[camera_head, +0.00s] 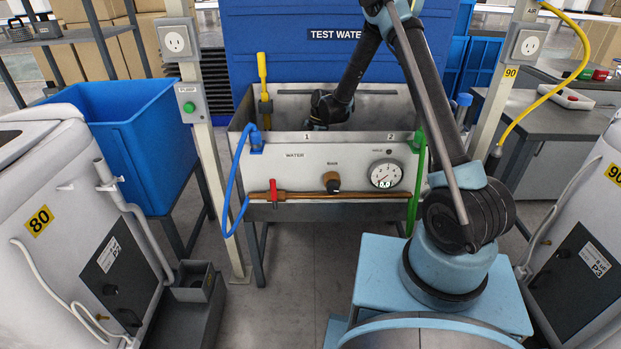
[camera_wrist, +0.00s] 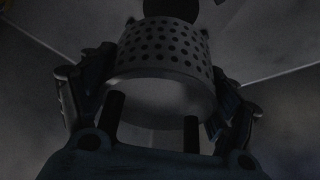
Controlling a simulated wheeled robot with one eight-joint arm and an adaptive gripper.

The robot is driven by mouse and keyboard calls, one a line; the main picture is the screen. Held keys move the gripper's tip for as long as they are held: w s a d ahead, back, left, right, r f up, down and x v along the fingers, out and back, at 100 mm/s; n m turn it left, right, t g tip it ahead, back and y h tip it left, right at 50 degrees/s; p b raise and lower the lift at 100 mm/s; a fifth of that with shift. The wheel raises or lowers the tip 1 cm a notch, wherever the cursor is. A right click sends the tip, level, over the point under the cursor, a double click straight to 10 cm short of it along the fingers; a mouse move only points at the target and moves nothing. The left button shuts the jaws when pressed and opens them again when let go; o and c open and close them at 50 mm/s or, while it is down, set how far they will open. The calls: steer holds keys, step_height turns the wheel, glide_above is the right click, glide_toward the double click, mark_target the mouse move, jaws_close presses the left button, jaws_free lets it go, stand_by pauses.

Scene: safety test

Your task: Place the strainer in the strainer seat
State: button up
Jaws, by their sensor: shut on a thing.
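The strainer (camera_wrist: 165,55) is a grey metal cylinder with rows of round holes in its wall. In the wrist view it sits between the two fingers of my gripper (camera_wrist: 160,90), which is shut on it. A dark round shape (camera_wrist: 200,12) lies just beyond the strainer's far end; I cannot tell if it is the strainer seat. In the head view my wrist reaches down into the metal tank (camera_head: 370,91) under the "TEST WATER" sign. The front panel hides my fingers and the strainer there.
The tank's front panel (camera_head: 300,170) carries a knob (camera_head: 331,182), a gauge (camera_head: 386,174) and a red-handled copper pipe (camera_head: 273,190). A blue hose (camera_head: 232,185) hangs at left and a green pipe (camera_head: 414,185) at right.

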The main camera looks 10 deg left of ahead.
steer(key=f, duration=0.4)
steer(key=shift+w+d+f, duration=0.25)
steer(key=shift+d, duration=0.05)
steer(key=shift+f, duration=2)
steer(key=o, duration=1.3)
steer(key=v, duration=1.2)
